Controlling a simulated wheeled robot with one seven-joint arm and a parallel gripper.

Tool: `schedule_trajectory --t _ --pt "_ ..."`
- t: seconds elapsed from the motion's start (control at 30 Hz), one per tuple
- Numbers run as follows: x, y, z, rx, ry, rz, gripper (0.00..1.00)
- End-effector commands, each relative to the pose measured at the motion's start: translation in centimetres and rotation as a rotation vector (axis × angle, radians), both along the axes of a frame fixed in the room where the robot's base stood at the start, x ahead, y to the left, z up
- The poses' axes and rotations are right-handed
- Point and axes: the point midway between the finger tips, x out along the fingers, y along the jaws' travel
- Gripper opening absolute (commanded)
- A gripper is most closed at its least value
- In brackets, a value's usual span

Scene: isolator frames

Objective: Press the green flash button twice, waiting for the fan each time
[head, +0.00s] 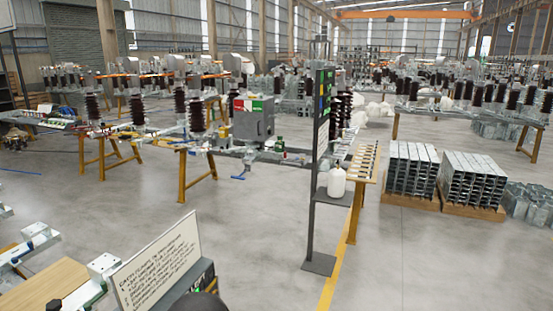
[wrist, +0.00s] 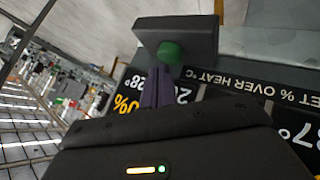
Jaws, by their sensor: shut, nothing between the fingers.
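The green button (wrist: 171,52) is a round knob on a dark grey box (wrist: 200,32) at the top of the wrist view. My gripper (wrist: 158,72) is shut and empty, its narrow dark fingers pointing at the button, with the tips at its lower left edge in the picture. I cannot tell whether they touch it. A black display panel (wrist: 232,98) with white and yellow figures and the words "% OVER HEAT" lies behind the fingers, upside down and partly hidden by my gripper. I cannot make out a fan in either view.
In the head view a white sign (head: 160,262) with printed text stands at the bottom, in front of a dark unit (head: 205,275). A wooden board (head: 45,292) lies to its left. A dark post stand (head: 318,262) with a white bottle (head: 336,182) stands beyond. Grey floor between is clear.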

Motion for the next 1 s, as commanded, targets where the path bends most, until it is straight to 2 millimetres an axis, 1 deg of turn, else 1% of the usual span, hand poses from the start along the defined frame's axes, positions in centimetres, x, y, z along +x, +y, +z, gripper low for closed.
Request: schedule_trajectory --t 1.0 --pt "0.0 0.0 -1.06 0.0 0.0 0.0 0.0"
